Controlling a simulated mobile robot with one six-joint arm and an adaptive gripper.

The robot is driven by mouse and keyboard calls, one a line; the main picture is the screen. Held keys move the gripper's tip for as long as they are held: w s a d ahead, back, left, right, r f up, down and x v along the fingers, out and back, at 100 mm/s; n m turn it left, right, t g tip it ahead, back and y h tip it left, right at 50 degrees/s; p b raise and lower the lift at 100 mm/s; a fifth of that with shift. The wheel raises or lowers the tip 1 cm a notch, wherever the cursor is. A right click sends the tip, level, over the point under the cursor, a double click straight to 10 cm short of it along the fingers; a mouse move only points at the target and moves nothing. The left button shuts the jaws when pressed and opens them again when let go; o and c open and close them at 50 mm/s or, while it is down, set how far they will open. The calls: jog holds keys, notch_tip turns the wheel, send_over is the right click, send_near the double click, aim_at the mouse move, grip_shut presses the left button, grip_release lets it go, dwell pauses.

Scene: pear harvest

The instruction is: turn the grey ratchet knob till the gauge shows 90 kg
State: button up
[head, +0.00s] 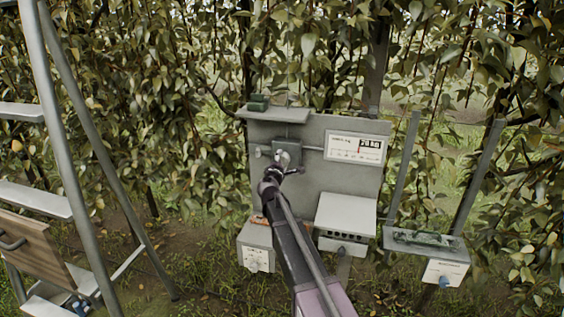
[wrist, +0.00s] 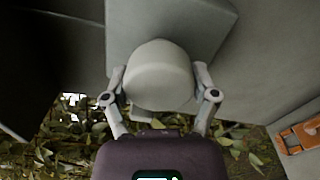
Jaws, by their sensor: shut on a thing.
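The grey ratchet knob (wrist: 160,76) is a rounded cap in front of a square grey box (wrist: 200,30). In the head view the knob (head: 283,158) is small and partly covered by my gripper (head: 279,170). In the wrist view my gripper (wrist: 160,84) is shut on the knob, one finger on its left side and one on its right. The white gauge (head: 355,148) is on the grey panel (head: 285,205), right of the knob. Its red needle stands right of the middle. Its black readout looks like 70-something kg, but the digits are too small to be sure.
A grey box with several holes (head: 345,215) and a smaller box (head: 257,257) sit low on the panel. A shelf with a green item (head: 258,103) is above. A tray (head: 425,243) stands right, a ladder (head: 62,150) left. Leafy branches fill the back.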

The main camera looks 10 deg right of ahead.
jog(key=m, duration=0.6)
jog(key=shift+w+r+m, duration=0.1)
jog(key=shift+m, duration=0.2)
dwell(0.4)
jog(key=o, duration=1)
